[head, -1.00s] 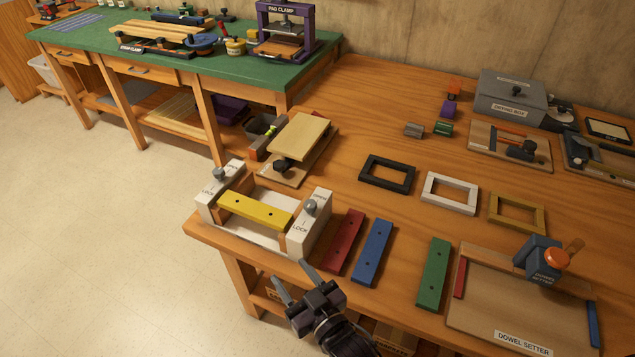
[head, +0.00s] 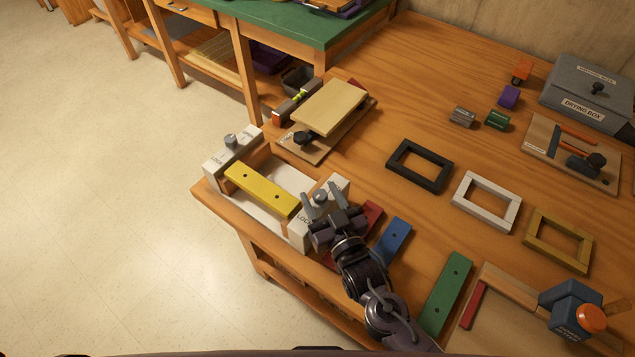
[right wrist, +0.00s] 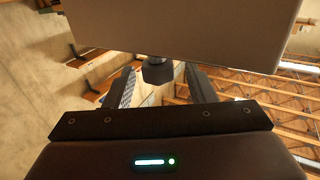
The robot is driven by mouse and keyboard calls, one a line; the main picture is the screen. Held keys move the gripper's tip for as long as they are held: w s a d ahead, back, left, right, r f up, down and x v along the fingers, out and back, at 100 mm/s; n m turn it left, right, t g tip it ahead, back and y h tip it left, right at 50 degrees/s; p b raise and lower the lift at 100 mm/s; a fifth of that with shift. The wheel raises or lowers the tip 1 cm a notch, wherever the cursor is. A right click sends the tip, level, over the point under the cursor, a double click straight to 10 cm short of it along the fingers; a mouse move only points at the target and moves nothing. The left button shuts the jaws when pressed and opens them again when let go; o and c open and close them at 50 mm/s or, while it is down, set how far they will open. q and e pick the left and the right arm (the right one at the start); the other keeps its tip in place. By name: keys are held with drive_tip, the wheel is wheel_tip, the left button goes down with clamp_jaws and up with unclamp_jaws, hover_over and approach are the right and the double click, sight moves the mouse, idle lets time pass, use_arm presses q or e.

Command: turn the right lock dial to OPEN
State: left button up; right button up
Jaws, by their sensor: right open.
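The clamp's right lock block (head: 298,234) is white, on the near corner of the wooden bench. Its grey dial (head: 321,197) is on top. My right gripper (head: 323,194) is open, with its fingers on either side of the dial in the head view. In the right wrist view a dark knob (right wrist: 157,71) under a pale block (right wrist: 180,30) appears between the spread fingers (right wrist: 160,87). I cannot tell whether the fingers touch it. The dial's pointing direction is unclear, and the gripper partly covers the block's lettering. The left lock dial (head: 230,140) stands on the other block. My left gripper is out of view.
A yellow bar (head: 262,189) lies between the lock blocks. Red (head: 373,215), blue (head: 393,240) and green (head: 446,294) bars lie to the right, the red one partly behind my gripper. A black frame (head: 419,166) and a board fixture (head: 330,107) stand farther back.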

drive_tip(key=shift+x, duration=1.25)
drive_tip(key=shift+w+a, duration=0.1)
drive_tip(key=shift+w, duration=0.25)
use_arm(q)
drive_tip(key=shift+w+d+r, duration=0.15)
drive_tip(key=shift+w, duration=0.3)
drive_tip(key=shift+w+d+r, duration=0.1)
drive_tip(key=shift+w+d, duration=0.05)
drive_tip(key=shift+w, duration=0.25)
use_arm(e)
drive_tip(key=shift+c, duration=0.4)
drive_tip(key=c, duration=0.9)
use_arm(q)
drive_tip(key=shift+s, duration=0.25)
